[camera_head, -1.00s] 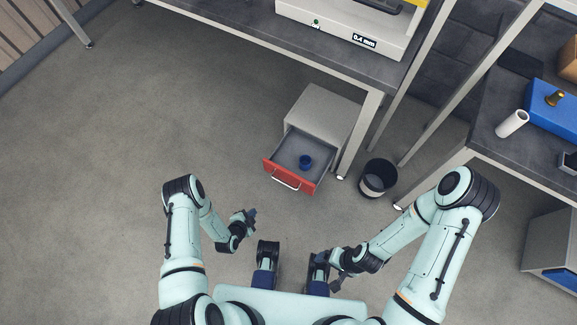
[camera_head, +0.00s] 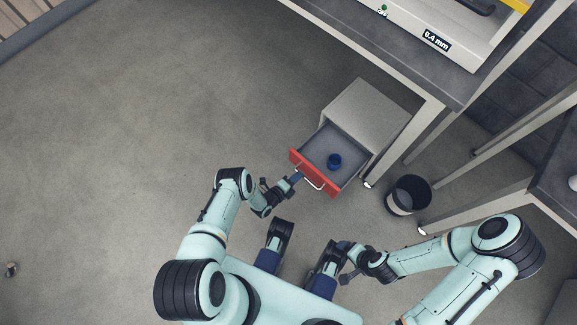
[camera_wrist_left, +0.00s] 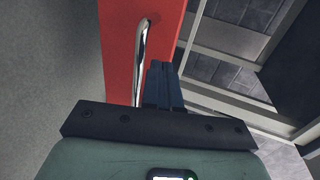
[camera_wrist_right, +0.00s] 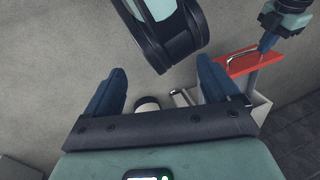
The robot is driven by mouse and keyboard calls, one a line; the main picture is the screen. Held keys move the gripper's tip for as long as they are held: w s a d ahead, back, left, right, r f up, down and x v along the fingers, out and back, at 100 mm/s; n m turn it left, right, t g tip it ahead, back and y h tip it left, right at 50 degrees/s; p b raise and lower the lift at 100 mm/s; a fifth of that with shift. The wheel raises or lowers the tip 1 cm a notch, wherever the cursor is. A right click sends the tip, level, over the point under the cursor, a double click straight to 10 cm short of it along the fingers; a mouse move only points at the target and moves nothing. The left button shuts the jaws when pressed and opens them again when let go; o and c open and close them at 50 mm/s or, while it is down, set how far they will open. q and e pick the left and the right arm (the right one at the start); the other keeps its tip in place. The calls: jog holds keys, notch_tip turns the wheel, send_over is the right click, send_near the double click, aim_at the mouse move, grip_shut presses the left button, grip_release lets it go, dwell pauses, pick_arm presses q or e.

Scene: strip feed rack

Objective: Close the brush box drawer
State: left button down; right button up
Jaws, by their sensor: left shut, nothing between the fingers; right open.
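The brush box (camera_head: 372,112) is a light grey cabinet on the floor under the bench. Its drawer (camera_head: 335,146) stands pulled out, with a red front and a small blue round thing (camera_head: 334,161) inside. A silver handle (camera_wrist_left: 140,60) runs along the red front (camera_wrist_left: 118,50). My left gripper (camera_head: 296,177) is shut and empty, its fingertips close beside the handle at the drawer front; whether they touch is unclear. In the left wrist view the shut fingers (camera_wrist_left: 160,85) overlap the front. My right gripper (camera_wrist_right: 162,82) is open and empty, near my base, away from the drawer.
A black bin (camera_head: 408,195) stands on the floor right of the cabinet, near a bench leg (camera_head: 395,150). The bench (camera_head: 400,60) overhangs the cabinet and carries a light machine. Another bench stands at the right. The floor on the left is mostly clear.

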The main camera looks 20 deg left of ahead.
aim_at(308, 166)
pick_arm(q)
jog(key=shift+w+d+b, duration=0.15)
jog(key=shift+w+d, duration=0.2)
jog(key=shift+w, duration=0.6)
jog(key=shift+w+d+b, duration=0.15)
jog(key=shift+w+d, duration=0.15)
jog(key=shift+w, duration=0.6)
pick_arm(e)
jog(key=shift+w+d+f+t, duration=0.35)
jog(key=shift+w+f, duration=0.25)
jog(key=shift+w, duration=0.25)
jog(key=shift+d, duration=0.1)
